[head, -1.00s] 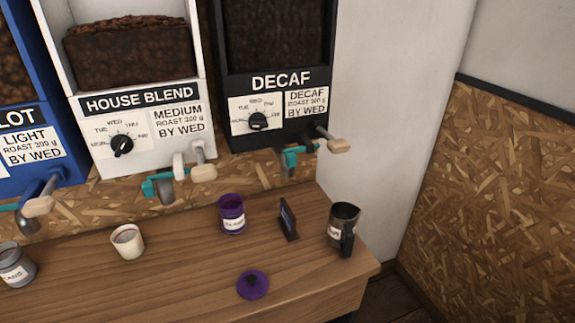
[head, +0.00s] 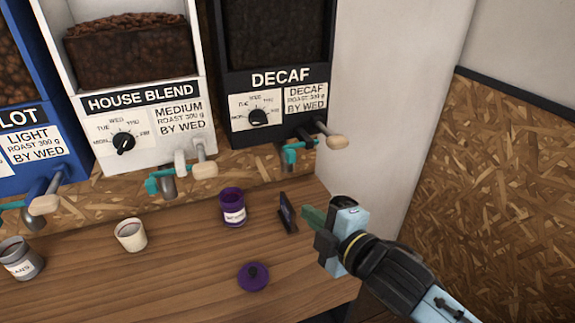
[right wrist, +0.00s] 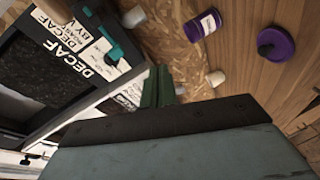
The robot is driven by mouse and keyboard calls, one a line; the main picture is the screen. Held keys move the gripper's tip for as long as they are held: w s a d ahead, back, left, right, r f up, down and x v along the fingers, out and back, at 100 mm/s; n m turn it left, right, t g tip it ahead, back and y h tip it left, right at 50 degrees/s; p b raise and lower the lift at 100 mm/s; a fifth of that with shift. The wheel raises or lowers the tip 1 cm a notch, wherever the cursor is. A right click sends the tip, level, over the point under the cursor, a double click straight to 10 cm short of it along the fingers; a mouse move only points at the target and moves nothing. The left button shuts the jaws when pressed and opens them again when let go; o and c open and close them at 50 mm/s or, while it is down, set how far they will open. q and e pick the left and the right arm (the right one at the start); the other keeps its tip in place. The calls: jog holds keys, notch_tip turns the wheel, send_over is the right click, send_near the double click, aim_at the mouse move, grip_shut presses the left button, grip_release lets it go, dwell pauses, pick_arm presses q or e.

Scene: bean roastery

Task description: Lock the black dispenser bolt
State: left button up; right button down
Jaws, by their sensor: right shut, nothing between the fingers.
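The black dispenser (head: 300,132), labelled DECAF, hangs on the wall at upper middle. Under its front are a teal piece (head: 290,153) and a lever with a pale wooden knob (head: 337,142). I cannot tell for certain which part is the bolt, or its state. My right gripper (head: 309,216) is shut and empty, below and apart from these fittings, above the counter's right end. In the right wrist view its green fingers (right wrist: 157,88) are together, with the black dispenser (right wrist: 62,45) and teal piece (right wrist: 100,32) to their left. My left gripper is not in view.
White (head: 150,130) and blue dispensers stand to the left. On the wooden counter (head: 180,270) are a purple canister (head: 233,205), purple lid (head: 254,277), white cup (head: 131,234), grey canister (head: 20,259) and small dark stand (head: 286,212). The wall is at right.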

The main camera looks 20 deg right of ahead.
jog(key=r+n+y, duration=0.1)
jog(key=a+r+n+t, duration=0.1)
jog(key=r+n, duration=0.1)
jog(key=a+r+n+y, duration=0.1)
jog(key=r, duration=0.1)
jog(key=shift+w+r+n+y, duration=0.15)
jog(key=shift+w+n+y, duration=0.15)
jog(key=shift+w+n, duration=0.1)
jog(key=w+p, duration=0.1)
jog(key=w, duration=0.8)
jog(key=shift+w+d, duration=0.2)
jog(key=shift+d, duration=0.05)
jog(key=shift+p, duration=0.3)
